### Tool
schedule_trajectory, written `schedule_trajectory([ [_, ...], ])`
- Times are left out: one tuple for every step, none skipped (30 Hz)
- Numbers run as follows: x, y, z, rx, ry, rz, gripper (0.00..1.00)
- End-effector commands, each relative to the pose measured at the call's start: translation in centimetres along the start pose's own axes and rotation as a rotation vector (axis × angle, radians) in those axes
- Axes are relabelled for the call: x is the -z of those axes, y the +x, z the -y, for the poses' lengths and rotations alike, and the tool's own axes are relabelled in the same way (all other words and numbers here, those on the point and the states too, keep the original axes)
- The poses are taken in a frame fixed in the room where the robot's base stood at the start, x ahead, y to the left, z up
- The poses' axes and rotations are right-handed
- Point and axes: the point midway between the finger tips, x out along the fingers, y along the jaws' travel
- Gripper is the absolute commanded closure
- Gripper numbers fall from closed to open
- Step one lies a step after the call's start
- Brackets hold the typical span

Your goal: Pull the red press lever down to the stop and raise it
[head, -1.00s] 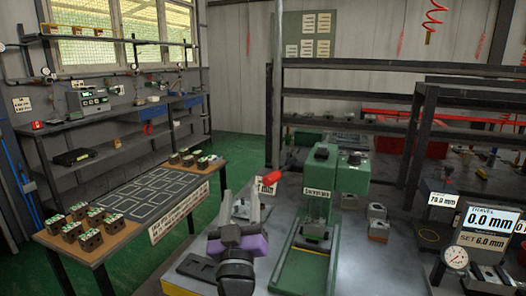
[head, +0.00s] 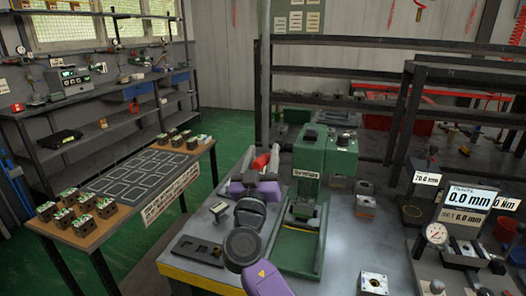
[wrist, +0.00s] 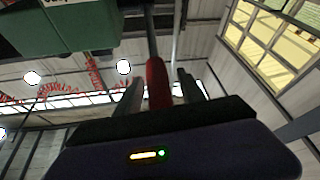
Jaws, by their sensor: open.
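The green press (head: 306,205) stands on the grey bench in the head view. Its red lever handle (head: 261,162) sticks out on the left side of the press head. My gripper (head: 262,158) is at the lever, with its purple wrist below. In the wrist view the red lever (wrist: 157,84) lies between the two dark fingers of my gripper (wrist: 159,90), which are apart. Gaps show beside the lever, so it is not clamped. The green press head (wrist: 70,25) fills the upper left there. My wrist hides part of the lever's surroundings in the head view.
A display (head: 464,203) at right reads 0.0 mm travel, set 6.0 mm, with a dial gauge (head: 436,234) beside it. A small block (head: 373,283) lies at the bench front. The left table (head: 135,190) holds several valve blocks.

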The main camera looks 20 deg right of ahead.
Motion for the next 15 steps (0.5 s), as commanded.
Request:
schedule_trajectory([
  [0.08, 0.25, -0.02, 0.0, 0.0, -0.001, 0.53],
  [0.07, 0.31, -0.01, 0.0, 0.0, -0.001, 0.53],
  [0.05, 0.36, -0.01, 0.0, 0.001, -0.001, 0.53],
  [0.04, 0.37, 0.0, 0.0, 0.001, -0.001, 0.53],
  [0.03, 0.37, 0.0, 0.0, 0.001, -0.001, 0.53],
  [0.02, 0.35, 0.01, 0.0, 0.001, -0.001, 0.53],
  [0.02, 0.35, 0.01, 0.0, 0.001, -0.001, 0.53],
  [0.02, 0.34, 0.01, 0.001, 0.001, -0.001, 0.53],
  [0.02, 0.34, 0.01, 0.001, 0.001, -0.001, 0.53],
  [0.02, 0.33, 0.01, 0.001, 0.001, -0.001, 0.59],
  [0.02, 0.33, 0.01, 0.001, 0.001, -0.001, 0.65],
  [0.02, 0.33, 0.01, 0.001, 0.001, -0.001, 0.73],
  [0.02, 0.32, 0.01, 0.001, 0.001, -0.001, 0.79],
  [0.02, 0.32, 0.01, 0.001, 0.001, -0.001, 0.85],
  [0.02, 0.32, 0.02, 0.001, 0.001, -0.001, 0.93],
])
